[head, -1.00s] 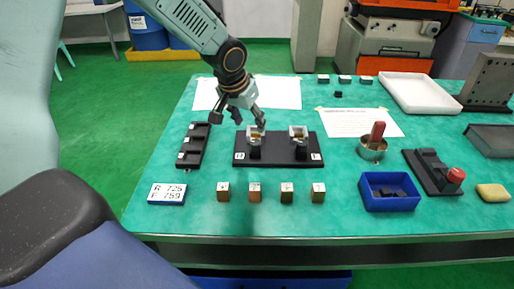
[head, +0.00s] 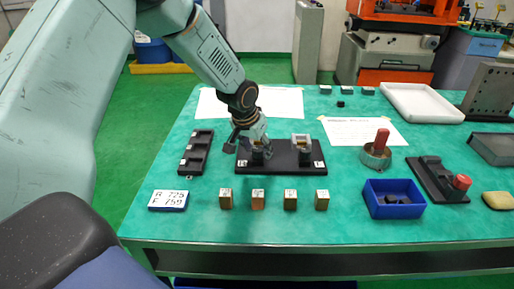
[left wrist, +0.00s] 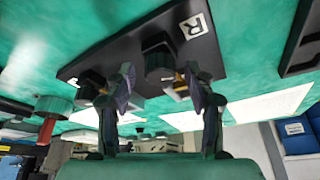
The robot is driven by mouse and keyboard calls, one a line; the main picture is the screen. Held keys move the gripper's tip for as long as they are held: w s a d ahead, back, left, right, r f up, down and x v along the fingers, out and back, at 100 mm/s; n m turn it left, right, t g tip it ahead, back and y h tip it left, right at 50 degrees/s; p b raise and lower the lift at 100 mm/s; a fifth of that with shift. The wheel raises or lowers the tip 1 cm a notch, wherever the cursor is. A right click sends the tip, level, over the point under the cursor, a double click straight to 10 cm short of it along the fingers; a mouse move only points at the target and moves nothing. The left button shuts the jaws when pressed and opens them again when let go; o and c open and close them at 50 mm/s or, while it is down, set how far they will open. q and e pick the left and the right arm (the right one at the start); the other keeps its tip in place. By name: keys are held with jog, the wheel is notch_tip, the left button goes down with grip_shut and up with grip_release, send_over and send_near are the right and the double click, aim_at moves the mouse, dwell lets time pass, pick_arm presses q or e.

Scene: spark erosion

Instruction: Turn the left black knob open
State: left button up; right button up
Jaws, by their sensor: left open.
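A black fixture plate (head: 281,166) lies on the green table with two small clamp units on it. The left black knob (head: 257,159) is at the front of the left unit; the right black knob (head: 305,160) is at the front of the right one. My left gripper (head: 252,145) is open, its fingers low at the left unit and partly covering it. In the left wrist view the left knob (left wrist: 158,62) shows beyond and between the open fingertips (left wrist: 160,82), near a label R. Contact cannot be told. My right gripper is out of view.
A black rack (head: 197,153) lies left of the plate. Several small blocks (head: 257,199) and a number display (head: 169,200) stand in front. A blue bin (head: 393,211), a cup with a red handle (head: 376,155) and a red-knobbed block (head: 440,180) are at right.

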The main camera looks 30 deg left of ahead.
pick_arm(q)
jog(key=shift+w, duration=0.1)
jog(key=shift+c, duration=0.2)
jog(key=shift+s+r, duration=0.1)
jog(key=shift+s, duration=0.1)
jog(key=c, duration=0.4)
grip_shut()
